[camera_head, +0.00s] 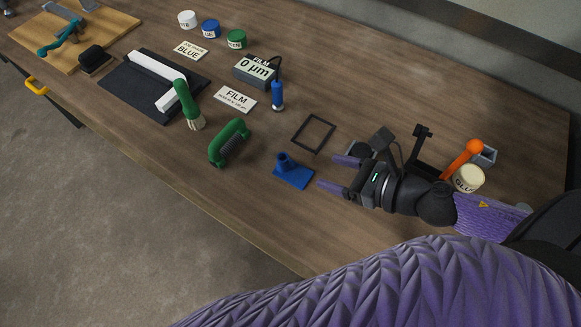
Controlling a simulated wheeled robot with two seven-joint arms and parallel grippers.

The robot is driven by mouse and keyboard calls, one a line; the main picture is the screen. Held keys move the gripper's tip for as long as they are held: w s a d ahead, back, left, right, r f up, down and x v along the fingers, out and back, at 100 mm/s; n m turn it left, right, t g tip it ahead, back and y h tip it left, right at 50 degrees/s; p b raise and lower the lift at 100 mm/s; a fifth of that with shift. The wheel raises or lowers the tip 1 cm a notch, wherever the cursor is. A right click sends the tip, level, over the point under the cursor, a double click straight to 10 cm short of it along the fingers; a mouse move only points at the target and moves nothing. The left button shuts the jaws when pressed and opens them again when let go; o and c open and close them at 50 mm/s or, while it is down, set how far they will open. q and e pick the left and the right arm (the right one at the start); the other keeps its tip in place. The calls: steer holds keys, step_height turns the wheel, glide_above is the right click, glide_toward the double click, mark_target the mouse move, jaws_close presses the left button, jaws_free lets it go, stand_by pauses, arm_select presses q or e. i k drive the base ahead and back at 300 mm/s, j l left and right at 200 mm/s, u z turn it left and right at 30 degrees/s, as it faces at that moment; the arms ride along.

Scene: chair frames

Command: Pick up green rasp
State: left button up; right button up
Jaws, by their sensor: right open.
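A green tool with a bow-shaped handle and a dark, rough face (230,142) lies near the front edge of the table; it looks most like the rasp. A second green-handled tool (186,100) with pale bristles looks like a brush and lies against a white bar. My right gripper (337,173) is open, with purple fingertips pointing left and nothing seen between them. It is well to the right of the green tool, with a blue piece between them. My left gripper is not in view.
The blue flat-based piece (294,175) is just left of my right fingertips. A dark square frame (313,133) lies behind it. A blue-handled tool (277,96), a film gauge (256,71) and paint pots stand farther back. A glue pot (468,178) is right of my gripper.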

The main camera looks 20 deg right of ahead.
mark_target(217, 155)
steer(key=i+j+z, duration=0.25)
steer(key=j+z, duration=0.25)
steer(key=i+j+z, duration=0.2)
steer(key=j+z, duration=0.25)
steer(key=i+j+z, duration=0.1)
steer(key=j+z, duration=0.9)
steer(key=k+j+z, duration=0.1)
steer(key=j+z, duration=0.35)
steer(key=j, duration=0.1)
